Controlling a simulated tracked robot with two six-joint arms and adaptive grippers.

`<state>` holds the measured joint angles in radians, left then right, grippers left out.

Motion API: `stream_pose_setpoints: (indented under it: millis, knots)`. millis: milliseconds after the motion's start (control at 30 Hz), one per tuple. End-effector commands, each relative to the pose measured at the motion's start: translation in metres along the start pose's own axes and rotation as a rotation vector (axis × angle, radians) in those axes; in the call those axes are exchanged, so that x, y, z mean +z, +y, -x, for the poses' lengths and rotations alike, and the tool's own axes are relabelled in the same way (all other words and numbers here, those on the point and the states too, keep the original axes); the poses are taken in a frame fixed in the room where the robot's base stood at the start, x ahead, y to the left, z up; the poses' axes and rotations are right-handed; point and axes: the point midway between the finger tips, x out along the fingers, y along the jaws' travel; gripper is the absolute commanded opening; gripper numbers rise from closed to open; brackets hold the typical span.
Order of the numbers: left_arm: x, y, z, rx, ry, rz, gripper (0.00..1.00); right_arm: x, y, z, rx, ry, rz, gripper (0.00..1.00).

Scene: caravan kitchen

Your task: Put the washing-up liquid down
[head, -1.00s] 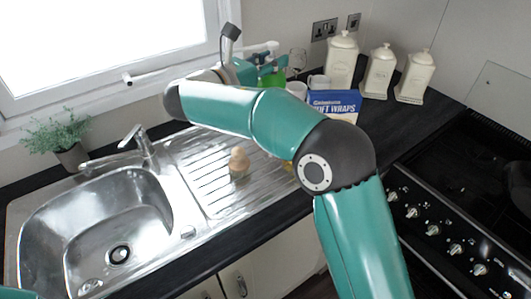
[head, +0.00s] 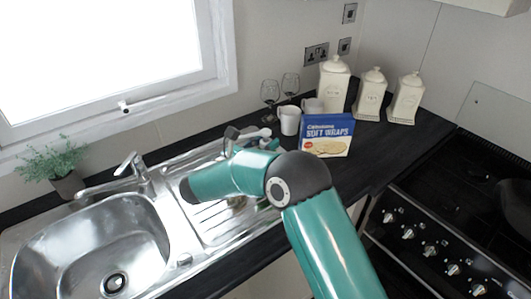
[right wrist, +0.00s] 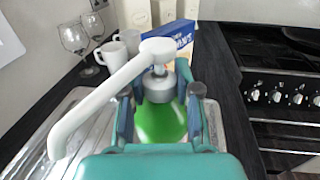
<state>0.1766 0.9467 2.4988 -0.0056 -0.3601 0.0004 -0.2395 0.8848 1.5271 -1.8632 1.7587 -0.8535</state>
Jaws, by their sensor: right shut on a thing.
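The washing-up liquid is a green bottle (right wrist: 160,124) with a grey collar and a white pump top with a long spout. In the right wrist view it stands between the two fingers of my right gripper (right wrist: 160,108), which is shut on it just below the collar. In the head view the white pump (head: 254,134) shows above my right arm, over the drainer's back edge, and my arm hides most of the bottle. I cannot tell whether its base touches the drainer. My left gripper is not in view.
The steel drainer (head: 214,222) and sink (head: 95,240) lie left. The hob (head: 470,190) is at right. Dark worktop is clear before the box.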

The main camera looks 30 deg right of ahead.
Motion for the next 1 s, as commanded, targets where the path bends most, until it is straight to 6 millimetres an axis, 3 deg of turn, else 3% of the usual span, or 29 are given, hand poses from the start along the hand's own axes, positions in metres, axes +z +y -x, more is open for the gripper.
stream_pose_setpoints:
  millis: [300, 567, 600, 733, 1000]
  knots:
    - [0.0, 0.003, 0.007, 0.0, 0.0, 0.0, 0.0, -0.036, 0.0, 0.0, -0.001, -0.002, 0.001, 0.0]
    - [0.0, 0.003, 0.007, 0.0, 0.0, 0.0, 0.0, -0.039, 0.0, 0.0, -0.001, -0.002, -0.001, 0.0]
    - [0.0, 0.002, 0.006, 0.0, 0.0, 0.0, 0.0, -0.041, 0.0, 0.0, 0.0, 0.001, 0.001, 0.33]
    - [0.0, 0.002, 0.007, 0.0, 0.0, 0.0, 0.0, -0.04, 0.0, 0.0, 0.0, 0.001, 0.001, 0.55]
    - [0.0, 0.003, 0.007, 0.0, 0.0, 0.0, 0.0, -0.04, 0.0, 0.0, 0.0, 0.0, 0.001, 0.57]
